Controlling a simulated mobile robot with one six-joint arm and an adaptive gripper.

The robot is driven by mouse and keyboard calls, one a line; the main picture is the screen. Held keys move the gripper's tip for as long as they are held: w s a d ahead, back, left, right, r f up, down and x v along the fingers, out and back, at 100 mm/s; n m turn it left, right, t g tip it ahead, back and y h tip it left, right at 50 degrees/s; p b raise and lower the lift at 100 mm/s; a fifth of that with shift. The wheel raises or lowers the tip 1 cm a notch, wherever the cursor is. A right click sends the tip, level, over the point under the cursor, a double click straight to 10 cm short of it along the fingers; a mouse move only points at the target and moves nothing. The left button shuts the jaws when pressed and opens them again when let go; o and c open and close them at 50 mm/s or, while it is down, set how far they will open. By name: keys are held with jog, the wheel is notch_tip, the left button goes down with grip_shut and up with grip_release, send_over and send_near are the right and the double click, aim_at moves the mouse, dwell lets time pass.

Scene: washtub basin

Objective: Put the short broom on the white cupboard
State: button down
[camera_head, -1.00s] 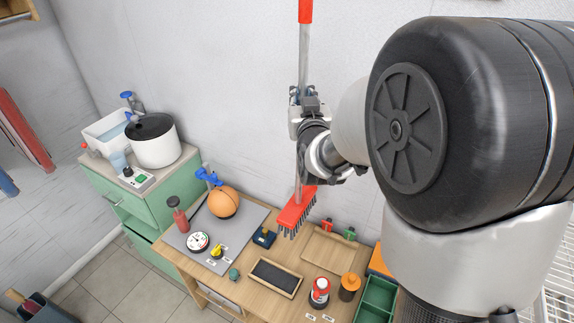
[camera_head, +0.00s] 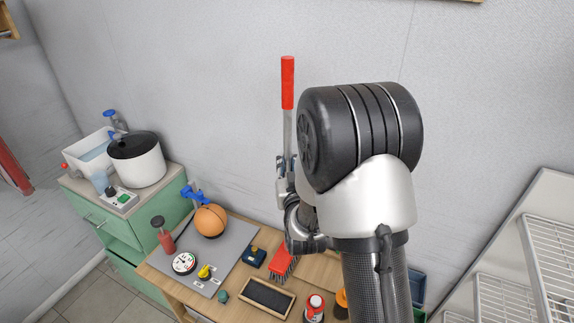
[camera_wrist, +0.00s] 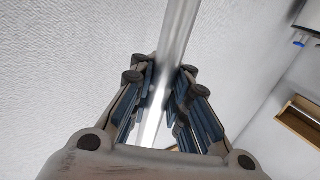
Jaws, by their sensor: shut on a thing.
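The short broom has a red grip (camera_head: 287,82), a grey metal shaft and a red head with dark bristles (camera_head: 281,262). It hangs nearly upright, head down, in front of the grey wall and appears over the wooden bench. My gripper (camera_head: 286,172) is shut on its shaft. In the wrist view the bright shaft (camera_wrist: 177,35) runs between the fingers of my gripper (camera_wrist: 160,75). My arm hides part of the broom's lower shaft. A white unit with wire shelves (camera_head: 535,195) stands at the right edge; I cannot tell whether it is the white cupboard.
The wooden bench (camera_head: 325,272) holds an orange ball (camera_head: 210,220), a gauge (camera_head: 184,263), a dark framed board (camera_head: 267,298) and a red-and-white can (camera_head: 314,308). A green cabinet (camera_head: 105,225) at left carries a white pot (camera_head: 138,160) and a basin. My arm hides the bench's right part.

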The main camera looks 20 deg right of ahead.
jog(key=shift+r, duration=0.1)
jog(key=c, duration=2.1)
grip_release()
jog(key=shift+f, duration=0.25)
jog(key=o, duration=0.6)
jog(key=shift+r, duration=0.1)
